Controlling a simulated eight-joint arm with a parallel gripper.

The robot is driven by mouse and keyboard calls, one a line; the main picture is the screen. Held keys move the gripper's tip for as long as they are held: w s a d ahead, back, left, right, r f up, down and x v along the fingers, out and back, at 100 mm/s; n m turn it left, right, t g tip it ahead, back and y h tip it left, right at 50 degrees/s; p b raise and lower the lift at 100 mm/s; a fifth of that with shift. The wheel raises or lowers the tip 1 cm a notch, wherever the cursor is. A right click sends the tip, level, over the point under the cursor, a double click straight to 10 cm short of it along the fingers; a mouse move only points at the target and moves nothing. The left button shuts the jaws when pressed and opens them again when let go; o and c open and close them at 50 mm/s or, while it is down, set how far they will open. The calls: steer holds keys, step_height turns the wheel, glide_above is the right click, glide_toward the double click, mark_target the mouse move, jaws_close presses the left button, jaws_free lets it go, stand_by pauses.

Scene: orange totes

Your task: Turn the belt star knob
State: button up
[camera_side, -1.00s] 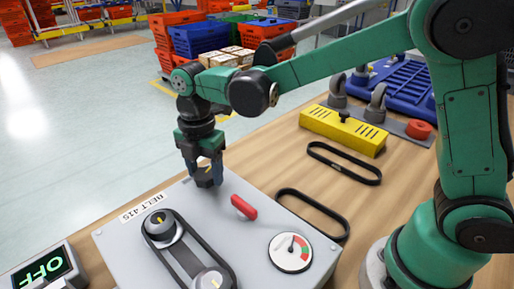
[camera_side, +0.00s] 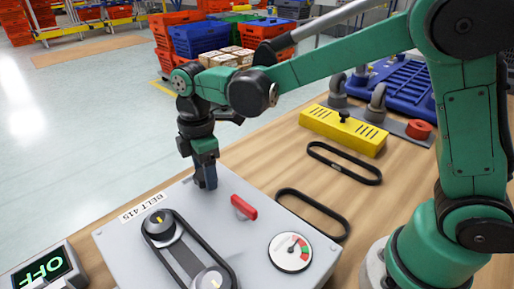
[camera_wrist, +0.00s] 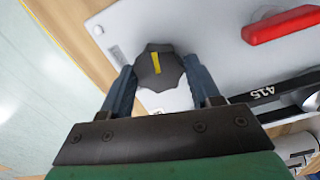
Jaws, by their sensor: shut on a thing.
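The star knob (camera_wrist: 150,72) is dark grey with a yellow pointer line and shows in the wrist view on the grey panel. My gripper (camera_wrist: 158,68) has one finger on each side of it and is shut on it. In the side view my gripper (camera_side: 206,182) points down at the far corner of the panel (camera_side: 253,232), and its fingers hide the knob.
A red lever (camera_side: 243,208) stands close right of my gripper, with a round gauge (camera_side: 290,252) beyond it. A display (camera_side: 42,270) reads OFF. Spare black belts (camera_side: 345,163) and a yellow block (camera_side: 342,128) lie on the wooden table.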

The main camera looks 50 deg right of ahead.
steer(key=m, duration=0.5)
stand_by(0.5)
steer(key=o, duration=1.3)
steer(key=shift+r, duration=2.85)
